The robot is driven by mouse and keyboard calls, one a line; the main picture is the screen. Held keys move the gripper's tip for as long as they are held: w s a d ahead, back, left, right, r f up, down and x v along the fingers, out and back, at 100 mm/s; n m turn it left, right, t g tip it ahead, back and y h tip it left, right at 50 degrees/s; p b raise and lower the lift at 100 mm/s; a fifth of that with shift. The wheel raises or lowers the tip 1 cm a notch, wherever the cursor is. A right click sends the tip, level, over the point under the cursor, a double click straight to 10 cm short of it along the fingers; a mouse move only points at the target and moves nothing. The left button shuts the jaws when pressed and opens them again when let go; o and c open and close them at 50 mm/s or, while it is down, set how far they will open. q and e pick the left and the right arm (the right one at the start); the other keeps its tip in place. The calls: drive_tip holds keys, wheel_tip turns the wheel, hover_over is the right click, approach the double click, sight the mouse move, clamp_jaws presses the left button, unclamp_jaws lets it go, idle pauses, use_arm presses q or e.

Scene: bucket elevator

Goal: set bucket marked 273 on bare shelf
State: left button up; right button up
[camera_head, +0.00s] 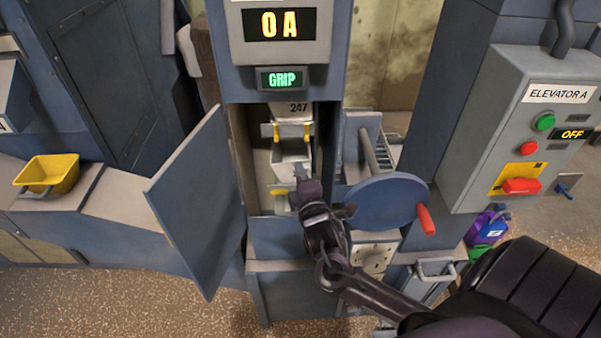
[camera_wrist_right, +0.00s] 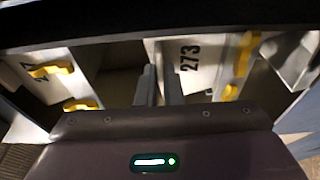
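The bucket marked 273 (camera_wrist_right: 205,65) is pale with yellow clips and shows right of my fingers in the right wrist view. In the head view a pale bucket (camera_head: 292,160) hangs in the open shaft under the bucket marked 247 (camera_head: 297,110); its own number cannot be read. My right gripper (camera_head: 300,178) is at the shaft opening, in front of the lower bucket and partly hiding it. In the wrist view its two fingers (camera_wrist_right: 160,88) are close together beside the 273 bucket; whether they hold its edge is unclear. My left gripper is out of view. I cannot make out which shelf is bare.
A blue door (camera_head: 200,195) stands open left of the shaft. A blue wheel (camera_head: 383,205) with a red handle is at the right. A yellow bucket (camera_head: 60,172) sits on the left ledge (camera_head: 125,195). The control box (camera_head: 520,120) reads OFF; the elevator sign (camera_head: 282,79) reads GRIP.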

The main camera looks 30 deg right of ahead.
drive_tip(key=o, duration=0.5)
